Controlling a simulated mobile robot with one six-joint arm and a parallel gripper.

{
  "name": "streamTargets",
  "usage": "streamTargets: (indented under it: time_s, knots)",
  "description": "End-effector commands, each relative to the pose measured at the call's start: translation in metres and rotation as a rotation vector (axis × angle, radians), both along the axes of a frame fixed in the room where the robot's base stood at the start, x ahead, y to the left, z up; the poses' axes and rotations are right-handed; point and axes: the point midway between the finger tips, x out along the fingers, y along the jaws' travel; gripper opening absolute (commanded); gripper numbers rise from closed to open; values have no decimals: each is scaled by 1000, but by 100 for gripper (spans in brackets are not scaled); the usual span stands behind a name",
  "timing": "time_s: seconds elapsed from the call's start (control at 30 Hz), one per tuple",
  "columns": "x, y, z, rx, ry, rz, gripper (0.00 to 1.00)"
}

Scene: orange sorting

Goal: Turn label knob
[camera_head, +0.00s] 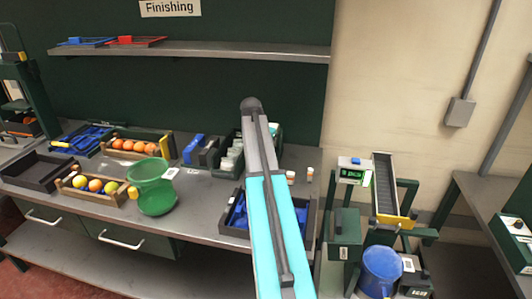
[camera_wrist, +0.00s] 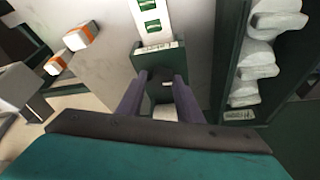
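In the wrist view my gripper (camera_wrist: 160,78) has its two purple fingers apart. A small dark green device (camera_wrist: 158,52) with a white label strip (camera_wrist: 152,22) bearing green labels lies at and beyond the fingertips. A white rounded part (camera_wrist: 165,112) shows between the fingers. I cannot make out the knob clearly, nor whether either finger touches the device. In the head view my arm reaches over the bench and hides the gripper and most of the device.
A dark green tray (camera_wrist: 222,60) of white packets is close on the right in the wrist view. Two orange-and-white items (camera_wrist: 80,36) are at left. In the head view, a green bowl (camera_head: 155,200), an orange crate (camera_head: 110,150) and a blue-filled bin (camera_head: 238,232) crowd the bench.

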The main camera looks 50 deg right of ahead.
Motion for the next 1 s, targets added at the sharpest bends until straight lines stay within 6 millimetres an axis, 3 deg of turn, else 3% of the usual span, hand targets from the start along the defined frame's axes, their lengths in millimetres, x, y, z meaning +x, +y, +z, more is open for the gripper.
streamTargets:
  time_s: [0.03,0.1,0.57,1.0]
  knots:
    - [-1,-1,1,-2,0,-1,41]
    - [0,-1,1,-2,-1,-1,51]
    - [0,2,4,-1,-1,1,51]
    - [-3,18,43,-2,-2,2,51]
